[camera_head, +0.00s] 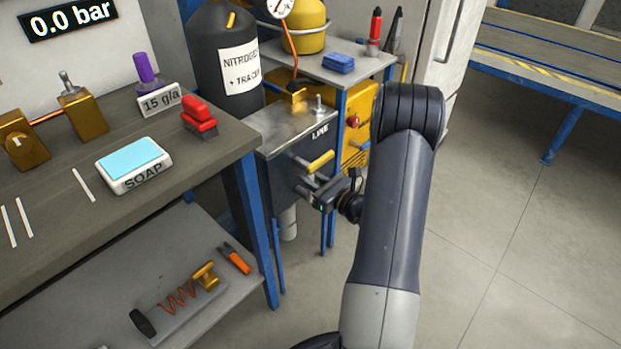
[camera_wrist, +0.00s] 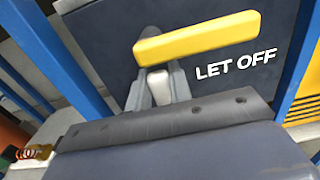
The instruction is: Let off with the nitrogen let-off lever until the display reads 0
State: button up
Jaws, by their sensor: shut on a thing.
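The display (camera_head: 70,16) at the top left reads 0.0 bar. The let-off lever (camera_head: 321,162) is a yellow bar on the front of the dark box (camera_head: 280,132). In the wrist view the yellow bar (camera_wrist: 197,38) slopes slightly up to the right, beside the words LET OFF (camera_wrist: 236,62) on the panel. My gripper (camera_head: 308,189) is at the panel, just below the bar. Its fingers (camera_wrist: 158,86) are shut around a pale piece directly under the bar, seemingly part of the lever; the contact is partly hidden.
A dark nitrogen cylinder (camera_head: 222,50) stands behind the box. The bench (camera_head: 60,130) at left holds a soap box (camera_head: 134,163) and red clamp (camera_head: 199,117). A lower shelf (camera_head: 215,290) carries a coiled hose and tool. Floor (camera_head: 500,260) at right is clear.

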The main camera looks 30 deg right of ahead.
grip_shut()
jog(key=shift+d, duration=0.1)
jog(key=d+m+p, duration=0.2)
jog(key=m, duration=0.1)
jog(key=shift+w+f+m, duration=0.1)
jog(key=shift+w+m, duration=0.2)
jog(key=shift+w, duration=0.1)
jog(key=w+d+f+m+p, duration=0.1)
jog(key=d+f+m, duration=0.4)
jog(key=m, duration=0.9)
jog(key=shift+w+f+p, duration=0.4)
jog(key=shift+f, duration=0.85)
jog(key=shift+m, duration=0.3)
